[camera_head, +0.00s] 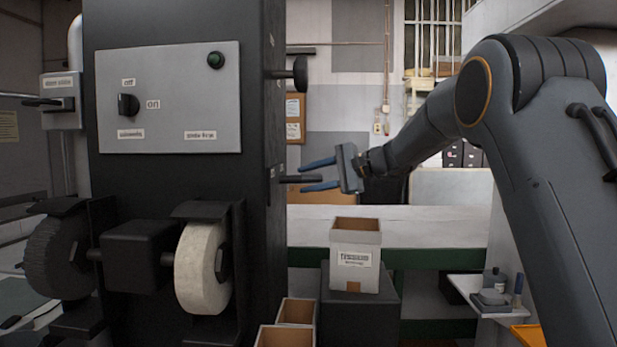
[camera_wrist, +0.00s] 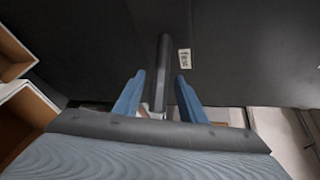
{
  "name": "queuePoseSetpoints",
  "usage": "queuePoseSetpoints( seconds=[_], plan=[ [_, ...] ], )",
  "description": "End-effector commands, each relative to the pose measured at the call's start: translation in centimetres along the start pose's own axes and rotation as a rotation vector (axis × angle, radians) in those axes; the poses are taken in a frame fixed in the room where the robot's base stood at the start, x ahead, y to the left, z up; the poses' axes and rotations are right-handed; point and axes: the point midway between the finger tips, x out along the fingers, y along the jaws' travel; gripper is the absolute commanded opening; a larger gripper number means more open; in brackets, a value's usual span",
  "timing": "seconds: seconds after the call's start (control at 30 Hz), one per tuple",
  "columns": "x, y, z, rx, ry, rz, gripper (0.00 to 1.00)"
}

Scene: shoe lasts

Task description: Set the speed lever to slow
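A dark lever (camera_head: 300,179) sticks out from the right side of the black machine. It also shows in the wrist view (camera_wrist: 162,68), with a small white label (camera_wrist: 184,57) beside it, too small to read. My gripper (camera_head: 304,177) is at this lever, its two blue fingers apart, one above and one below it. In the wrist view my gripper (camera_wrist: 159,77) has the lever between its fingers, with gaps showing on both sides. A second dark lever with a round knob (camera_head: 299,73) sits higher on the same side.
The black machine (camera_head: 180,180) carries a grey panel (camera_head: 190,80) with a switch and two wheels below. An open box (camera_head: 355,258) stands on a dark block below my gripper, with more open boxes (camera_head: 297,311) nearby. A grey counter (camera_head: 440,228) runs behind.

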Motion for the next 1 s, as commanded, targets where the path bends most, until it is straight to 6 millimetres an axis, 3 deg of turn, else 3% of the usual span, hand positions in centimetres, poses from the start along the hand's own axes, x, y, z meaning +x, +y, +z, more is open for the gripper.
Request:
queuePoseSetpoints(
  seconds=[0.37, 0.6, 0.87, 1.0],
  plan=[
    [0.6, 0.0, -0.1, 0.000, 0.002, -0.001, 0.37],
    [0.5, 0.0, -0.1, 0.000, 0.002, -0.001, 0.00],
    [0.2, 0.0, -0.5, 0.003, 0.012, -0.004, 0.00],
    [-0.9, 0.0, -2.2, 0.016, 0.059, -0.017, 0.00]
  ],
)
